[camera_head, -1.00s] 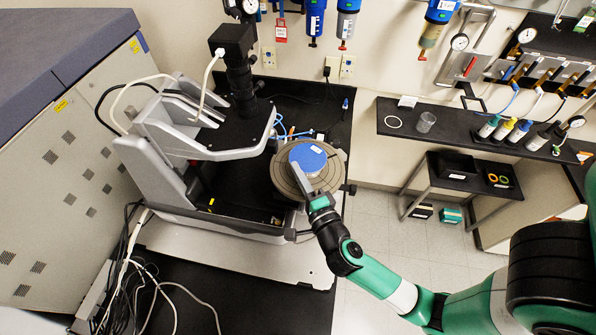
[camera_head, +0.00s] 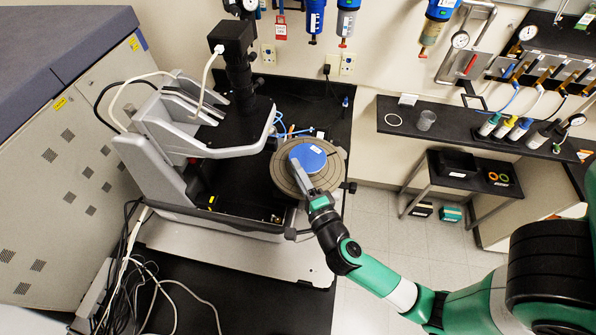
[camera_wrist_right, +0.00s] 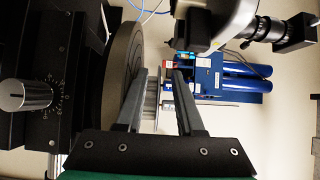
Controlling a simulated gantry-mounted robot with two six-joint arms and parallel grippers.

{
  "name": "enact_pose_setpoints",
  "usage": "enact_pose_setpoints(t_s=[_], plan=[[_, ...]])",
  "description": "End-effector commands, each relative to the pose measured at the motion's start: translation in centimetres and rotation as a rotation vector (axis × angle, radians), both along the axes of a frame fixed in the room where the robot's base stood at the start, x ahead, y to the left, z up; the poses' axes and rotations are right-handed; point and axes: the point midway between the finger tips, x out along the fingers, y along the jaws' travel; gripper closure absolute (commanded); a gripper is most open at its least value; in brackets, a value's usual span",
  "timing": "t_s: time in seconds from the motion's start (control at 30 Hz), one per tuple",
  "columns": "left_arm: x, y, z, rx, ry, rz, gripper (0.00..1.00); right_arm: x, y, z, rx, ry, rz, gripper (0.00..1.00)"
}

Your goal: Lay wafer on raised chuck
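The wafer is a blue disc (camera_head: 308,157) with a small pale mark, over the middle of the round brown-grey chuck (camera_head: 283,178) in the head view. My right gripper (camera_head: 297,166) reaches in from the lower right, with its tips at the wafer's lower left edge. In the right wrist view its two fingers (camera_wrist_right: 160,75) stand apart, with a pale ribbed part (camera_wrist_right: 152,95) showing between them. The chuck shows edge-on (camera_wrist_right: 122,75) beside the left finger. I cannot make out the wafer's edge there or tell whether a finger touches it. My left gripper is not in view.
The grey profiler body (camera_head: 160,150) with its black camera column (camera_head: 238,75) stands left of the chuck. Loose cables (camera_head: 150,285) lie at the lower left. A black wall shelf (camera_head: 460,135) with bottles is at the right. Floor shows below it.

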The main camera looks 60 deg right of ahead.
Motion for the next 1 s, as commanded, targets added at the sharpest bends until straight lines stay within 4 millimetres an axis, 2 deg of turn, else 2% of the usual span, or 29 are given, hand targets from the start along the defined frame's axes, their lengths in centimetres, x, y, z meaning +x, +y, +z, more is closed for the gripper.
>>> enact_pose_setpoints(t_s=[0.37, 0.8, 1.0], plan=[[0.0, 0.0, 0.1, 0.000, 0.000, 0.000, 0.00, -0.4, 0.5, 0.0, -0.001, 0.002, 0.002, 0.68], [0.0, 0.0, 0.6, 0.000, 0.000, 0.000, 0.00, -4.3, 3.8, 0.0, -0.001, 0.002, 0.006, 0.68], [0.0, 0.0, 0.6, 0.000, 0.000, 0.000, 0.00, -5.3, 4.6, 0.0, 0.000, 0.000, 0.002, 0.68]])
